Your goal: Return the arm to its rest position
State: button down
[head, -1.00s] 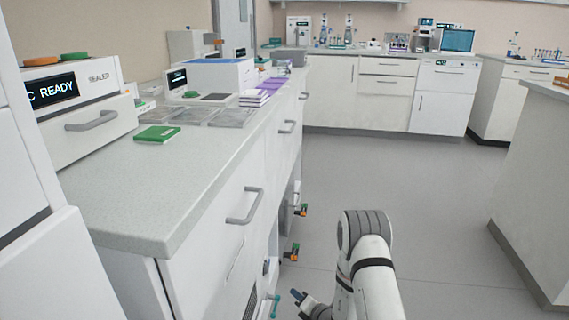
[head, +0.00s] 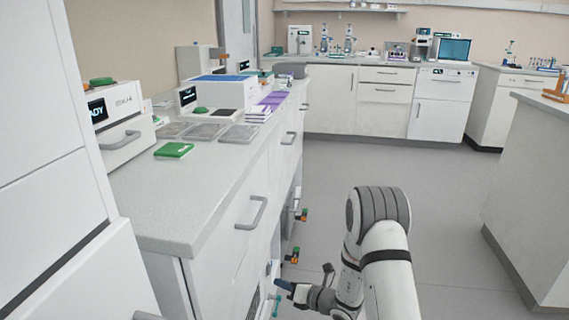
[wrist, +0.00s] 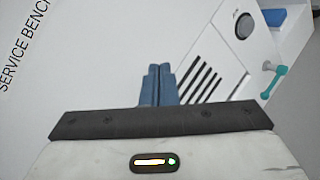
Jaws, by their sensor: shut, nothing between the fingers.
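My arm is folded at the lower right of the head view, white with a grey ribbed joint. My gripper (head: 284,285) points left toward the low front of the left bench. In the wrist view my gripper (wrist: 157,84) shows two blue fingers pressed together with nothing between them. Past the fingertips is a white panel (wrist: 85,60) lettered "SERVICE BENCH". Beside it is a unit with dark vent slots (wrist: 200,82) and a round grey knob (wrist: 244,25). The fingers look apart from these, but the exact gap cannot be told.
A teal handle (wrist: 273,78) sticks out near the vented unit. Orange-and-green fittings (head: 293,256) jut from the left bench (head: 200,205) close to my gripper. A tall white cabinet stands at the left edge. The grey floor (head: 420,190) is open to the right, up to another bench (head: 530,190).

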jog(key=s+r+n+g+h+p, duration=0.1)
jog(key=s+r+n+g+p, duration=0.35)
jog(key=r, duration=0.65)
jog(key=s+a+r+n+g+p, duration=0.1)
jog(key=s+r+n+g+p, duration=0.1)
jog(key=s+r+n+p, duration=0.55)
jog(key=s+r+n+g+h+p, duration=0.1)
jog(key=s+r+n+g+p, duration=0.35)
jog(key=r, duration=0.95)
jog(key=s+d+r+n+t+h+p, duration=0.2)
jog(key=s+d+r+n+h+p, duration=0.3)
jog(key=r, duration=0.6)
jog(key=s+d+r+n+t+h+p, duration=0.2)
jog(key=s+d+r+n+h+p, duration=0.3)
jog(key=s+d+r+n+p, duration=0.3)
jog(key=d+r+n+p, duration=0.1)
jog(key=d+r+n, duration=0.2)
jog(key=r+n, duration=0.1)
jog(key=shift+s+d+h, duration=0.2)
jog(key=shift+s+h, duration=0.1)
jog(key=shift+h, duration=0.1)
jog(key=shift+s, duration=0.15)
